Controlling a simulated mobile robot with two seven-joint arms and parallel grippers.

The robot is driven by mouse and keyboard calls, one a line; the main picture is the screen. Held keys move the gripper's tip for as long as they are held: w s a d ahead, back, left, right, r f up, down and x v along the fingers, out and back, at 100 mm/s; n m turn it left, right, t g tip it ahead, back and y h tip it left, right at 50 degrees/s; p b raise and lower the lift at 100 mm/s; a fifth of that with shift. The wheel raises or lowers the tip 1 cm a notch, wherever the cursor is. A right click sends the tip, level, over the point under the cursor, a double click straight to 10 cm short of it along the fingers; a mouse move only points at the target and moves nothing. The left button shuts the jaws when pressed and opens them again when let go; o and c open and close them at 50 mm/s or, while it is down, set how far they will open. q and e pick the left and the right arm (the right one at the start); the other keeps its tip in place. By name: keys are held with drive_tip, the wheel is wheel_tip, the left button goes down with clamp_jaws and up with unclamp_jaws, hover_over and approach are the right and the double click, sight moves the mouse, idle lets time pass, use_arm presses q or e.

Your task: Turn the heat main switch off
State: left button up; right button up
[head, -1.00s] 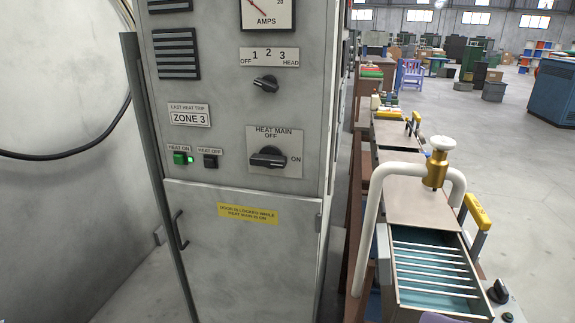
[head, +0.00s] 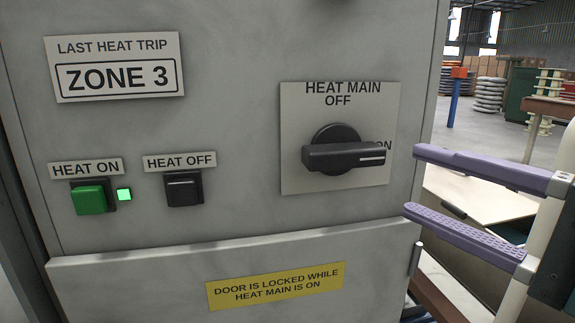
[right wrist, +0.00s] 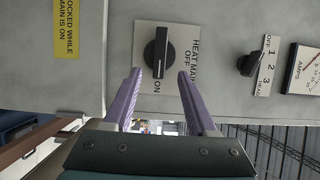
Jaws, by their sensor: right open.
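The heat main switch (head: 345,156) is a black rotary knob on a pale plate marked HEAT MAIN, OFF and ON. Its handle lies level with its white line pointing right, at ON. My right gripper (head: 410,182) is open, its two purple fingers to the right of the knob and apart from it. In the right wrist view the knob (right wrist: 159,52) shows ahead of and between the open fingertips (right wrist: 160,72), with nothing held. My left gripper is not in view.
Left of the switch are a green HEAT ON button (head: 90,199) beside a lit green lamp (head: 124,194), and a black HEAT OFF button (head: 183,189). A yellow label (head: 275,286) on the door says it is locked while heat main is on. A selector knob (right wrist: 250,63) sits nearby.

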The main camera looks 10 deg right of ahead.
sight(355, 160)
drive_tip(key=p+x, duration=0.1)
drive_tip(key=x, duration=0.8)
drive_tip(key=shift+s, duration=0.1)
drive_tip(key=shift+c, duration=0.4)
clamp_jaws()
